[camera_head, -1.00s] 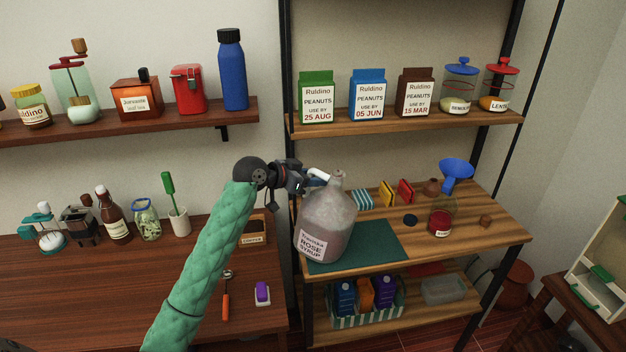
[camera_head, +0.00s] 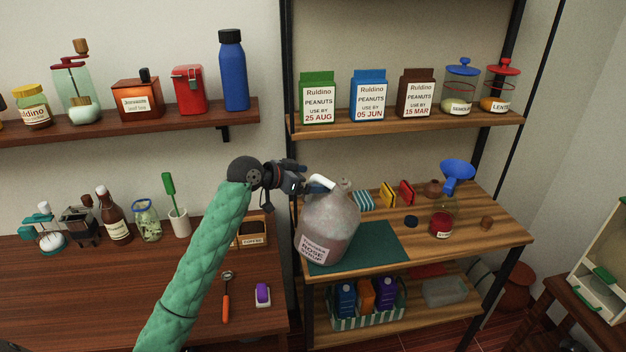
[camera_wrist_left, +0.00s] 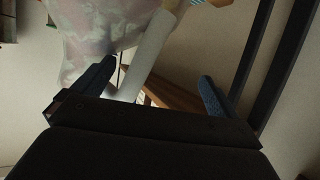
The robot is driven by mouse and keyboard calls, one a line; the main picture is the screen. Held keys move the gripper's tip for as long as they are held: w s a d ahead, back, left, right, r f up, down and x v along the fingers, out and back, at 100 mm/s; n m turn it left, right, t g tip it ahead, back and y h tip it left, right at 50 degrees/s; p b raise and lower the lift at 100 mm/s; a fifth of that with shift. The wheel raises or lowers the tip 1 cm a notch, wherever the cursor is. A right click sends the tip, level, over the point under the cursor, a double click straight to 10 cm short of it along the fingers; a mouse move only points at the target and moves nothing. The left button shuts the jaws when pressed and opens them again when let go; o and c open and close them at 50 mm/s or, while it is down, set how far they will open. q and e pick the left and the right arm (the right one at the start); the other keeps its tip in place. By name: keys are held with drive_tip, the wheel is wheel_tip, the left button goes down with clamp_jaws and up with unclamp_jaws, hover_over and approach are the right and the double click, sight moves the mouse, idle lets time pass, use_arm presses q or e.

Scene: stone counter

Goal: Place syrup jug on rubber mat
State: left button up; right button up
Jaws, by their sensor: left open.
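The syrup jug (camera_head: 328,222), a hazy pinkish jug labelled rose syrup, is at the left of the wooden shelf, leaning in the head view. It overlaps the left part of the dark green rubber mat (camera_head: 375,245); how much of its base rests on the mat is hidden. My left gripper (camera_head: 306,184) is at the jug's top, beside its white handle (camera_head: 322,182). In the left wrist view the fingers of my open left gripper (camera_wrist_left: 158,72) are apart, with the white handle (camera_wrist_left: 150,45) between them, nearer the left finger. My right gripper is out of view.
The right part of the mat is clear. Behind it are a striped item (camera_head: 364,200), yellow (camera_head: 388,194) and red (camera_head: 407,192) items. A dark round lid (camera_head: 411,221), a red-filled jar (camera_head: 441,226) and a blue funnel (camera_head: 457,173) are to the right. A black upright (camera_head: 287,110) stands close left.

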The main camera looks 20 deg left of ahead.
use_arm(q)
drive_tip(key=b+v, duration=0.2)
drive_tip(key=v, duration=0.4)
drive_tip(key=shift+s+a+r, duration=0.15)
drive_tip(key=shift+a+r, duration=0.05)
drive_tip(key=shift+r, duration=0.1)
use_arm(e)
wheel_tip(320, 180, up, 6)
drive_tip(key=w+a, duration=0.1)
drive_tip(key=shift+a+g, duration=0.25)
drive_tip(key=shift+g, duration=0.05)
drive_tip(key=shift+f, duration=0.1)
use_arm(q)
clamp_jaws()
